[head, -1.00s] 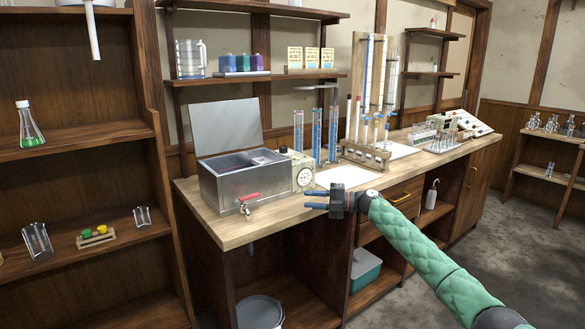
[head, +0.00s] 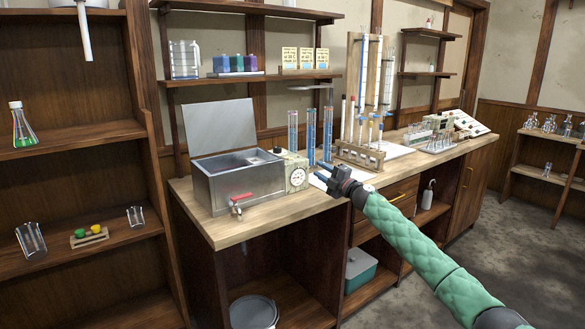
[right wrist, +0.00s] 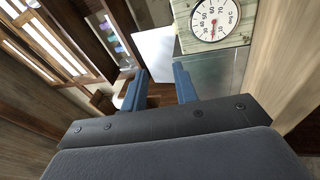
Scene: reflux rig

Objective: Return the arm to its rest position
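My right gripper (head: 319,173) is in front of the bench, near its front edge and to the right of the metal water bath (head: 236,187). Its two blue fingers point to the left and are apart with nothing between them. My green-sleeved right arm (head: 405,240) comes in from the lower right. My left gripper is in neither view.
The wooden bench (head: 235,230) holds the bath with its red-handled tap (head: 238,202), several tall cylinders (head: 311,135) and a wooden rack (head: 360,153). A shelf unit (head: 85,135) stands at the left. The grey floor (head: 500,230) at the right is clear.

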